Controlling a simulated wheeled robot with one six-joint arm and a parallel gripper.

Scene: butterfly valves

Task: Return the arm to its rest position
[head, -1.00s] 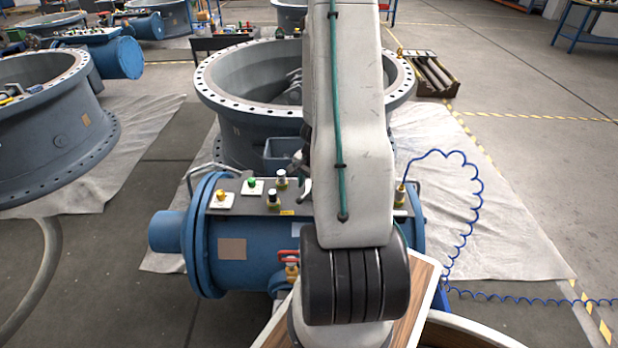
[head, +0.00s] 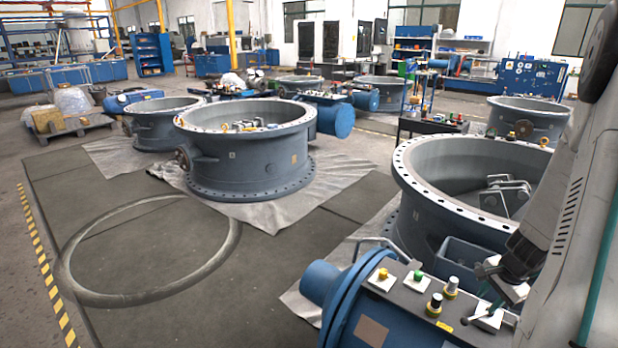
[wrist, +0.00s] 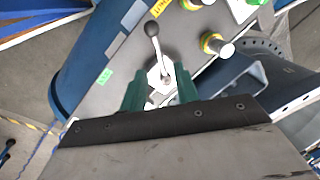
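My arm comes in at the right of the head view. My gripper (head: 490,293) hangs over the right part of the dark control panel (head: 408,300) on the blue cylinder. In the wrist view, the two green fingers of my gripper (wrist: 160,88) stand apart with nothing held between them. A small lever (wrist: 155,48) with a round dark knob stands on a pale plate just beyond the fingertips. I cannot tell how far the fingertips are from it.
Yellow (head: 383,274) and green (head: 418,275) buttons and brass-collared knobs (head: 450,287) sit on the panel. The large valve ring (head: 440,195) stands behind it. Another valve ring (head: 245,160) stands at centre left. Floor around the hose loop (head: 150,290) is open.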

